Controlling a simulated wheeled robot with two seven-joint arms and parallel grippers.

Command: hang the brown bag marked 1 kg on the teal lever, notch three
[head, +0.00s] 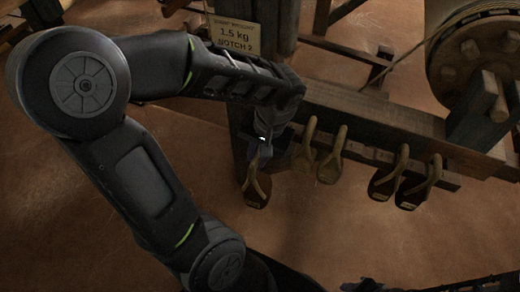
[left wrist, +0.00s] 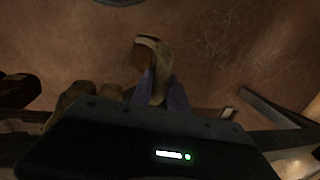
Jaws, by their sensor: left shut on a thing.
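My left gripper (head: 262,150) is shut on the tan loop of a brown bag (head: 257,192), which hangs below it, left of the rail's other bags. In the left wrist view the two bluish fingers (left wrist: 160,88) close around the tan loop (left wrist: 153,48). No weight mark is readable on this bag. I cannot make out a teal lever or its notches in either view. A dark part of my right arm shows along the bottom edge of the head view, and the state of its gripper is unclear.
Several similar bags (head: 331,167) with tan loops hang along the wooden rail (head: 360,152). A card (head: 234,35) reads 1.5 kg, notch 2. The loom's beam (head: 385,115) and round drum (head: 475,55) stand at the right. The brown floor (head: 330,230) in front is clear.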

